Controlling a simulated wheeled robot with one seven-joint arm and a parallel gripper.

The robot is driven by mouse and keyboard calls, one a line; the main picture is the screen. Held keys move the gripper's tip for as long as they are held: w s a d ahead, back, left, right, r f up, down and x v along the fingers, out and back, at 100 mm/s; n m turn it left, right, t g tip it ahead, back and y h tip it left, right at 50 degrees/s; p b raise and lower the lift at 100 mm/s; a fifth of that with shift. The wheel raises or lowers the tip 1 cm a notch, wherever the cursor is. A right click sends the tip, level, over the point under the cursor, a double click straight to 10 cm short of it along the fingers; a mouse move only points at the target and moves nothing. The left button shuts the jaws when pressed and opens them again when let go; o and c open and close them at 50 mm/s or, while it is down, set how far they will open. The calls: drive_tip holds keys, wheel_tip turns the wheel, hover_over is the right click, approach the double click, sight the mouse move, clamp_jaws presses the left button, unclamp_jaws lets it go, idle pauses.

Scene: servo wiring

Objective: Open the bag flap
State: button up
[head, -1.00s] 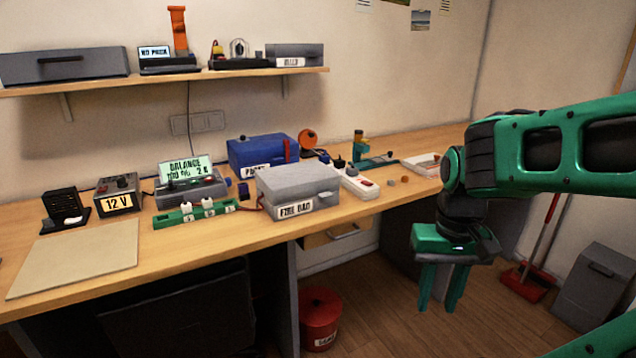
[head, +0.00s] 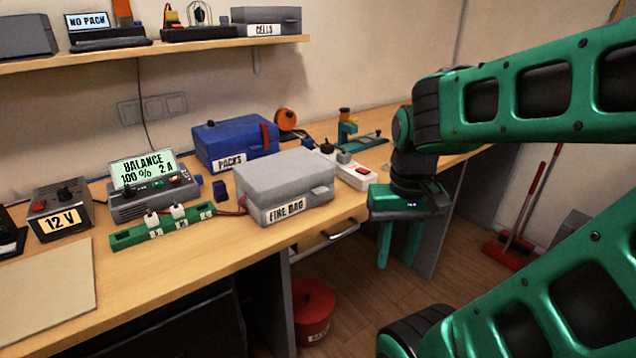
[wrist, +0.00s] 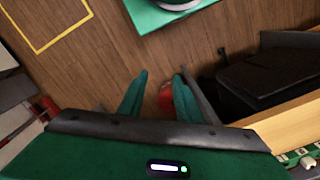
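The fire bag (head: 285,186) is a grey box-shaped bag labelled "FIRE BAG" near the front edge of the workbench. Its flap (head: 287,170) lies closed on top, with a small tab at the right side. A red lead runs to its left side. My gripper (head: 396,267) hangs with fingers down, to the right of the bag and in front of the bench edge. Its green fingers are apart with nothing between them, as the wrist view (wrist: 158,82) also shows. The bag is not recognisable in the wrist view.
A green balance board (head: 165,230) and charger (head: 152,200) stand left of the bag. The blue "PACKS" box (head: 235,143) is behind it, and a white power strip (head: 354,176) lies to its right. A red bin (head: 314,312) stands on the floor below.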

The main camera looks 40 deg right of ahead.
drive_tip(key=o, duration=0.4)
drive_tip(key=shift+r, duration=0.1)
drive_tip(key=shift+o, duration=0.8)
drive_tip(key=shift+n+t, duration=0.5)
drive_tip(key=shift+n, duration=0.1)
drive_tip(key=w+r, duration=0.1)
drive_tip(key=w+d+r, duration=0.1)
drive_tip(key=w, duration=0.1)
drive_tip(key=shift+w+r, duration=0.25)
drive_tip(key=n+t, duration=0.4)
drive_tip(key=n, duration=0.1)
approach(319, 189)
drive_tip(key=v, duration=0.4)
drive_tip(key=shift+n, duration=0.3)
drive_tip(key=x, duration=1)
drive_tip(key=shift+f, duration=0.45)
drive_tip(key=shift+c, duration=0.7)
clamp_jaws()
drive_tip(key=shift+w+a+r, duration=0.1)
drive_tip(key=shift+w+r, duration=0.05)
